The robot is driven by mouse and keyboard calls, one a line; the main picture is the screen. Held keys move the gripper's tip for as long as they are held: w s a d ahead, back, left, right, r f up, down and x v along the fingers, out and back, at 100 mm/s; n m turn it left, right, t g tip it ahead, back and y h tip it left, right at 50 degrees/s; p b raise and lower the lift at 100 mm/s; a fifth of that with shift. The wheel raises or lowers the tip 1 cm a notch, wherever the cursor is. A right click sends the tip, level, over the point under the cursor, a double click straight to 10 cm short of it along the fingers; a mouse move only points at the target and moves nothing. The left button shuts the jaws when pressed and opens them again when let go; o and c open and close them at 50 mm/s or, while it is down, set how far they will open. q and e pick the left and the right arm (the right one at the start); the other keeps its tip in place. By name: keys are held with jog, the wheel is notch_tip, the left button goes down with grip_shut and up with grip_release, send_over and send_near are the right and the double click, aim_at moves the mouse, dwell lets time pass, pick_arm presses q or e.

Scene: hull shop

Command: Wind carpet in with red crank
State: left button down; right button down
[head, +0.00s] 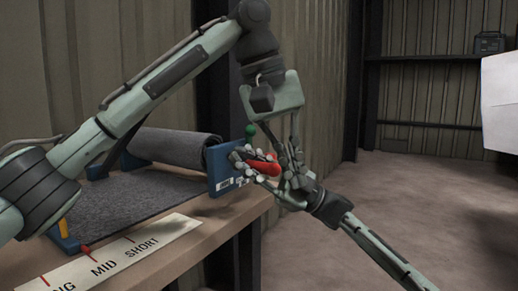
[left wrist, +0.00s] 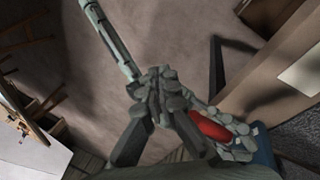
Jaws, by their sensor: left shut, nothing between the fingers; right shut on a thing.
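The carpet is partly a dark grey roll (head: 175,147) at the back of a blue-framed winder. The rest lies flat (head: 140,197) in front of it. A blue end plate (head: 222,168) stands at the right end of the roll. The red crank handle (head: 262,166) sticks out from this side and also shows in the left wrist view (left wrist: 208,125). My right gripper (head: 256,163) is shut around the red handle, and its fingers hide part of it. My left gripper (head: 292,168) is shut and empty, close beside the right gripper; I cannot tell whether they touch.
A green knob (head: 250,130) sits above the red handle. A pale strip (head: 115,252) marked MID and SHORT lies along the bench (head: 180,257), with a red pointer near a tick. A shelf rack (head: 430,60) stands behind.

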pick_arm(q)
jog(key=w+a+r+m+t+h, duration=0.1)
jog(key=w+a+r+m+t, duration=0.2)
jog(key=a+r+m+t, duration=0.55)
jog(key=n+g, duration=0.2)
jog(key=g, duration=0.1)
send_over(263, 164)
notch_tip(263, 164, down, 2)
jog(key=shift+t, duration=0.25)
jog(key=shift+s+a+f, duration=0.15)
jog(key=shift+f, duration=0.6)
jog(key=shift+s+a+f, duration=0.1)
jog(key=shift+a+f, duration=0.05)
jog(key=shift+f, duration=0.65)
jog(key=shift+s+a+f, duration=0.15)
jog(key=shift+f, duration=0.6)
jog(key=shift+s+f+t+h, duration=0.2)
jog(key=shift+f+t+h, duration=0.1)
jog(key=shift+f, duration=0.55)
